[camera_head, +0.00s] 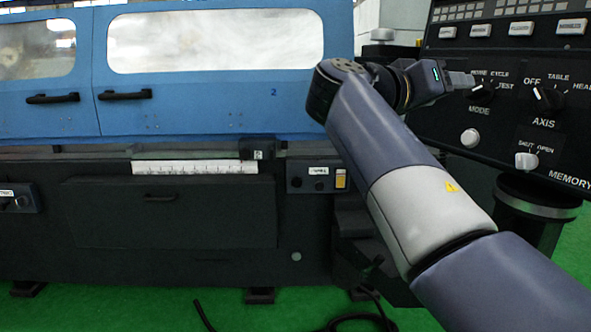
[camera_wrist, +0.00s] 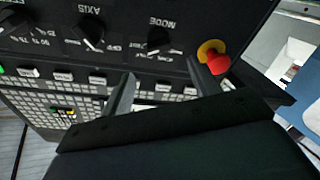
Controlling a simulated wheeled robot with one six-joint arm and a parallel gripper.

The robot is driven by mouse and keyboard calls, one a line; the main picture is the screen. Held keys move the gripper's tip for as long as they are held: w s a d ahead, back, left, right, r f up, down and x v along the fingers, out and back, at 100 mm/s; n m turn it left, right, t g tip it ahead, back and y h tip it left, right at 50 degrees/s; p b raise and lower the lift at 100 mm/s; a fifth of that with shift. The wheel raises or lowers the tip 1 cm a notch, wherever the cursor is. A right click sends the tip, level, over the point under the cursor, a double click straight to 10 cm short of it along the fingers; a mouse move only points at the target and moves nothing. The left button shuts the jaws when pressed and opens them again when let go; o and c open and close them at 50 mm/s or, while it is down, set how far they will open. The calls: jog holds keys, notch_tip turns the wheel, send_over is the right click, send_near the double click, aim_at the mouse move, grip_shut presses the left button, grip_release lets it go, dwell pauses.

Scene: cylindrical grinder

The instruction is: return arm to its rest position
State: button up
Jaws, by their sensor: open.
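My arm reaches up from the lower right in the head view, and my gripper (camera_head: 462,80) points right toward the black control panel (camera_head: 480,180). Its fingertips appear beside the MODE knob (camera_head: 483,92); I cannot tell whether they touch it. In the wrist view my gripper (camera_wrist: 158,88) is open, its two fingers apart with nothing between them. The panel appears upside down there, with the MODE knob (camera_wrist: 158,40) beyond the gap between the fingers and the AXIS knob (camera_wrist: 91,37) to the left.
A red emergency button (camera_wrist: 217,64) with a yellow collar is near the right finger in the wrist view. The grinder's blue doors (camera_head: 215,105) stand behind my arm. A black cable (camera_head: 365,312) lies on the green floor. Open space lies before the grinder.

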aim_at(472, 90)
jog(key=shift+n, duration=0.3)
jog(key=x, duration=1)
jog(key=shift+r, duration=0.3)
jog(key=shift+s+a+r+n+y+p, duration=0.1)
jog(key=shift+n+y+p, duration=0.05)
jog(key=shift+n+p, duration=0.35)
jog(key=shift+a+n+y+p, duration=0.15)
jog(key=shift+n+p, duration=0.2)
jog(key=shift+n, duration=0.25)
jog(key=n+p, duration=0.3)
jog(key=n, duration=0.1)
jog(key=shift+d+t+y, duration=0.1)
jog(key=shift+t+y, duration=0.2)
jog(key=shift+y, duration=0.1)
jog(key=n+y+p, duration=0.1)
jog(key=n+p, duration=0.4)
jog(key=p, duration=0.2)
jog(key=shift+n, duration=0.4)
jog(key=n+p, duration=0.4)
jog(key=p, duration=0.2)
jog(key=shift+y, duration=0.4)
jog(key=n+g+p, duration=0.1)
jog(key=n+p, duration=0.3)
jog(key=p, duration=0.2)
jog(key=n+p, duration=0.1)
jog(key=p, duration=0.1)
jog(key=shift+f+n+g+p, duration=0.25)
jog(key=shift+n+g+p, duration=0.1)
jog(key=shift+n+g, duration=0.05)
